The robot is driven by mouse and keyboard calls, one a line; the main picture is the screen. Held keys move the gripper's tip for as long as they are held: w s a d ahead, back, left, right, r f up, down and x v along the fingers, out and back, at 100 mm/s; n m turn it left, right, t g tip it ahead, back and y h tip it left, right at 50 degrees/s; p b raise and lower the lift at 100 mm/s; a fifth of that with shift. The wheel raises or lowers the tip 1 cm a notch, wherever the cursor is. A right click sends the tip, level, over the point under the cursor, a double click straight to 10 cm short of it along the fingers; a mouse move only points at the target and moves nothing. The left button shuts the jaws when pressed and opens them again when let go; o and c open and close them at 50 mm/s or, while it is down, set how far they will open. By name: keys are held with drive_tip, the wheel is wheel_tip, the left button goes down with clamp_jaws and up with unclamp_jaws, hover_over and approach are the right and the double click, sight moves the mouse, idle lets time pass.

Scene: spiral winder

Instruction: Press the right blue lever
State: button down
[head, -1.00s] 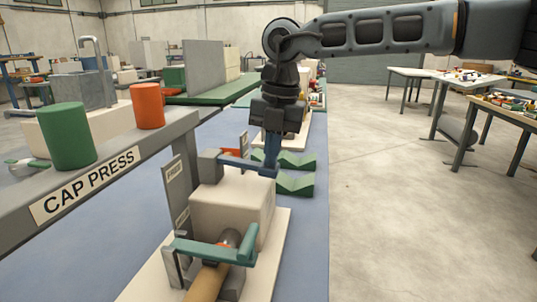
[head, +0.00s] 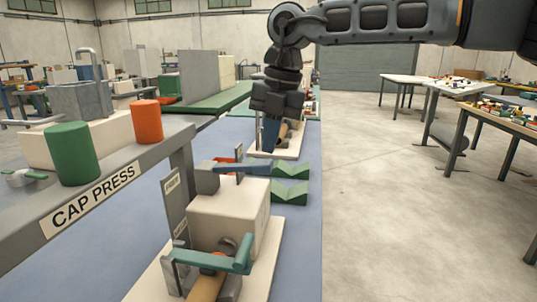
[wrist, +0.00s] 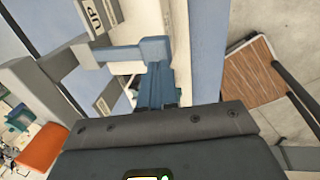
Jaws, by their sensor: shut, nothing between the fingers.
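A blue lever (head: 243,168) reaches right from a grey block on the near machine, beside its cream housing (head: 230,215). It also shows in the wrist view (wrist: 120,54), with a thicker blue end. I cannot tell whether it is the right one of a pair. My gripper (head: 269,147) points down with its blue fingers shut and empty, near the lever's right end. The fingers (wrist: 157,88) also show in the wrist view, close to the lever's end. Whether they touch it I cannot tell.
A green lever (head: 212,258) and a tan roll (head: 207,287) are at the front of the machine. Green V-shaped blocks (head: 290,184) stand right of the blue lever. The cap press frame (head: 100,185) stands at left.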

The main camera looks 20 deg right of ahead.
wheel_tip(320, 180, up, 8)
drive_tip(key=d, duration=0.1)
drive_tip(key=shift+s, duration=0.2)
idle(0.7)
